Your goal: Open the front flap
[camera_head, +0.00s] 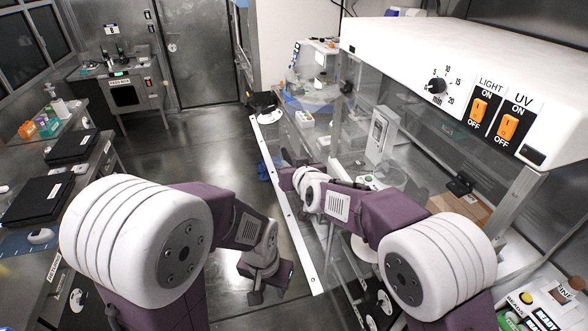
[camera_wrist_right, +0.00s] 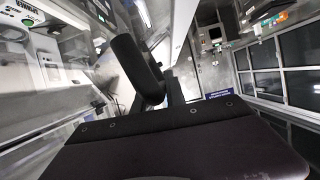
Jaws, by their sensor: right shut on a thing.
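The front flap is a clear panel with a long white edge strip (camera_head: 297,232), on the front of the white-topped cabinet (camera_head: 430,60). The strip slants out over the aisle, and the flap stands away from the cabinet front. My right gripper (camera_head: 287,175) is at the strip, about midway along it, and is shut on the flap's edge. In the right wrist view the pale strip (camera_wrist_right: 184,25) runs down to the dark fingers (camera_wrist_right: 160,85); the exact contact is partly hidden. My left gripper (camera_head: 268,287) hangs low over the floor, left of the strip and apart from it; its finger gap is unclear.
Inside the cabinet stands a white upright instrument (camera_head: 381,135). The cabinet front carries a timer knob (camera_head: 437,86) and orange switches (camera_head: 479,105). A bench with black laptops (camera_head: 45,198) is at the left. The aisle floor (camera_head: 205,150) is clear up to the door.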

